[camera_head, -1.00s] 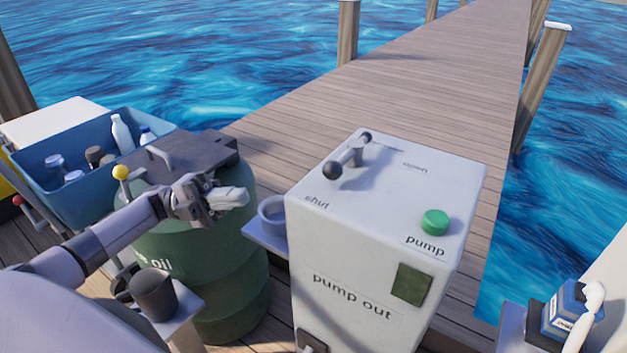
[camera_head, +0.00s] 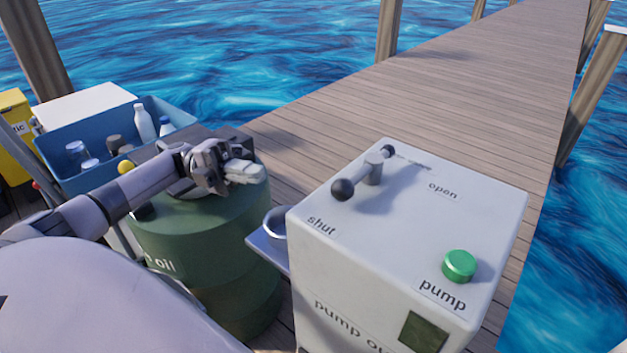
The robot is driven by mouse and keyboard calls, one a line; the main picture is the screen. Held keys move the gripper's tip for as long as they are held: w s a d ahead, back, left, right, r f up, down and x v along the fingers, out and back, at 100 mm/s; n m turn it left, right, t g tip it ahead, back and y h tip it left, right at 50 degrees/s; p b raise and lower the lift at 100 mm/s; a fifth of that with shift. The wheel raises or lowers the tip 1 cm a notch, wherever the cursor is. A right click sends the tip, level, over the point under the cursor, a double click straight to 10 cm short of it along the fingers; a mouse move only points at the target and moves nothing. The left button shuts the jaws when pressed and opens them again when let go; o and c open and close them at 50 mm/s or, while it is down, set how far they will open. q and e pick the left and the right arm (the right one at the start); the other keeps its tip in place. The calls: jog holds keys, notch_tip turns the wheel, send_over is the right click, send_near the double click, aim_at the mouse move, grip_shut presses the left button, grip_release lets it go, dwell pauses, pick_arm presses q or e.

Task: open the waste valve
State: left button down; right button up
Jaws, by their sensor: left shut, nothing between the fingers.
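The waste valve is a grey lever (camera_head: 373,170) with a black ball at its near end, on top of the white pump-out cabinet (camera_head: 400,215). The ball lies near the word "shut", and "open" is printed on the right of the top. My left gripper (camera_head: 258,172) is shut and empty, above the green oil drum, to the left of the lever and apart from it. My right gripper is not in view.
A green pump button (camera_head: 459,266) sits at the cabinet's right. The green drum (camera_head: 205,240) and a blue crate (camera_head: 80,175) with bottles stand to the left. A small shelf with a cup (camera_head: 275,222) juts from the cabinet's left side. The dock behind is clear.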

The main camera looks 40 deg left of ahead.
aim_at(316, 202)
pick_arm(q)
jog(key=p+x, duration=0.1)
jog(key=x, duration=1)
jog(key=shift+d+r, duration=0.2)
jog(key=shift+d, duration=0.2)
jog(key=shift+w+d, duration=0.1)
jog(key=shift+d, duration=0.35)
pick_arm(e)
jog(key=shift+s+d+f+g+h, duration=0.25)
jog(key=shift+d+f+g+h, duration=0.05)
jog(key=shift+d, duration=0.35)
pick_arm(q)
jog(key=shift+s+d+r+p, duration=0.1)
jog(key=shift+s+d+p, duration=0.2)
jog(key=shift+d+p, duration=0.25)
jog(key=shift+d, duration=0.1)
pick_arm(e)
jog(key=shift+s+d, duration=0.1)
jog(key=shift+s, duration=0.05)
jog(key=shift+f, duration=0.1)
